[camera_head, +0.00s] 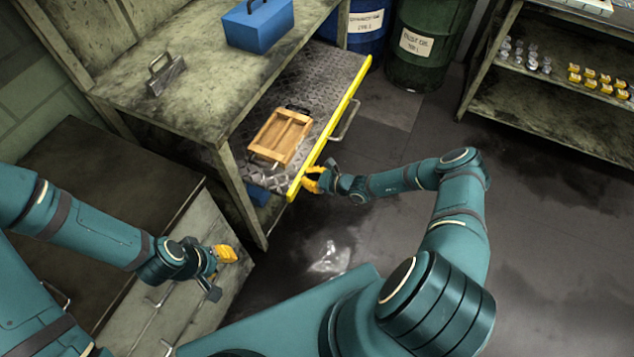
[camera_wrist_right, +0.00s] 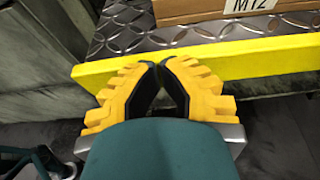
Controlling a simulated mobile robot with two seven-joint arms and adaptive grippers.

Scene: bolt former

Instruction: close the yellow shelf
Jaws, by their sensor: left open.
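The yellow shelf (camera_head: 330,117) is a pulled-out drawer-like shelf with a diamond-plate floor, a yellow front edge and a metal handle. It sticks out from under the worn workbench. My right gripper (camera_head: 313,181) is at the near end of the yellow front. In the right wrist view my right gripper (camera_wrist_right: 160,68) has its two yellow fingertips close together at the yellow front edge (camera_wrist_right: 255,57). Whether they touch it I cannot tell. My left gripper (camera_head: 226,262) is open and empty, low at the left, away from the shelf.
A wooden tray (camera_head: 281,136) sits on the yellow shelf. A blue box (camera_head: 258,24) and a small metal block (camera_head: 166,73) stand on the workbench (camera_head: 200,98). Drums (camera_head: 425,42) stand behind the shelf. A rack (camera_head: 560,95) with small parts is at the right.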

